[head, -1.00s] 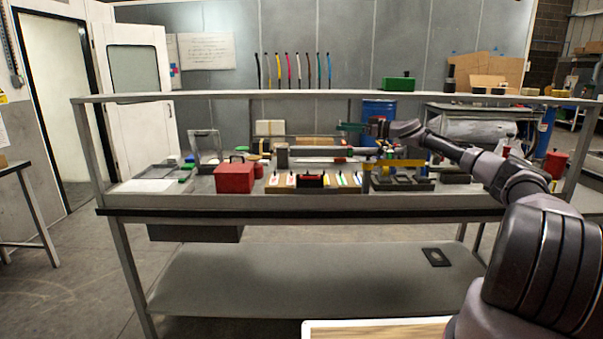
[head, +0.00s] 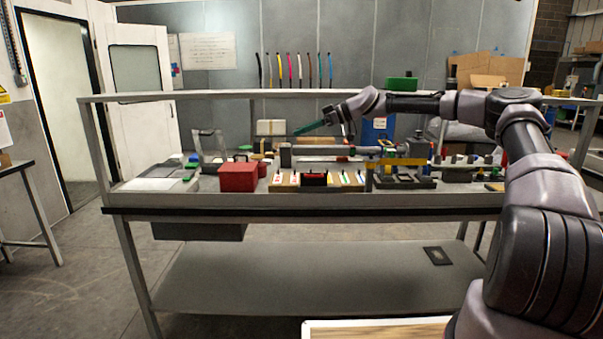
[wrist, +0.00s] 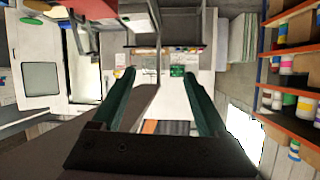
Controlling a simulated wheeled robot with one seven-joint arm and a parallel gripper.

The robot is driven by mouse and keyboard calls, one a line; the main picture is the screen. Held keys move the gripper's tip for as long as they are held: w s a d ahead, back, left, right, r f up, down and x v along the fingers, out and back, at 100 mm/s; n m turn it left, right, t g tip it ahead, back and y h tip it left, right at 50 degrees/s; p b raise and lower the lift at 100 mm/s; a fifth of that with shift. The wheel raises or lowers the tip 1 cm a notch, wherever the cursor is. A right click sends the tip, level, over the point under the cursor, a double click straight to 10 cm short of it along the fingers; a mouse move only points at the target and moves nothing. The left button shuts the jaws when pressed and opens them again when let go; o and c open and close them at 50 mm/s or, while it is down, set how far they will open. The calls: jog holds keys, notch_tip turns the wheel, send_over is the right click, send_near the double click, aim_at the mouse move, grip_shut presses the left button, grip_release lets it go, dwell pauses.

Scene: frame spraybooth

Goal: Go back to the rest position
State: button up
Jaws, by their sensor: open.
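My gripper (head: 312,127) is raised above the middle of the workbench (head: 300,201) in the head view, with its green fingers pointing left. In the wrist view my gripper (wrist: 160,98) shows two green fingers spread apart with nothing between them. My arm reaches up from the lower right and bends left over the bench.
A red box (head: 237,177) and a tray of coloured pieces (head: 318,187) stand on the bench below my gripper. A bench rail (head: 200,95) runs along the top. A green box (head: 401,84) shows behind it. Shelves with bottles (wrist: 290,85) show in the wrist view.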

jog(key=s+f+m+g+h, duration=0.1)
jog(key=s+f+m+h, duration=0.25)
jog(key=s+h, duration=0.8)
jog(key=s+d+r+m+t, duration=0.2)
jog(key=s+d+r+m, duration=0.3)
jog(key=s+d, duration=0.3)
jog(key=s+d+r+m+t, duration=0.2)
jog(key=s+d+r+m, duration=0.3)
jog(key=s+d, duration=0.3)
jog(key=s+d+r+m+t, duration=0.3)
jog(key=s+d+r+m, duration=0.2)
jog(key=s, duration=0.9)
jog(key=d+m, duration=0.1)
jog(key=d, duration=0.2)
jog(key=shift+s+r+m, duration=0.3)
jog(key=shift+r+m, duration=0.05)
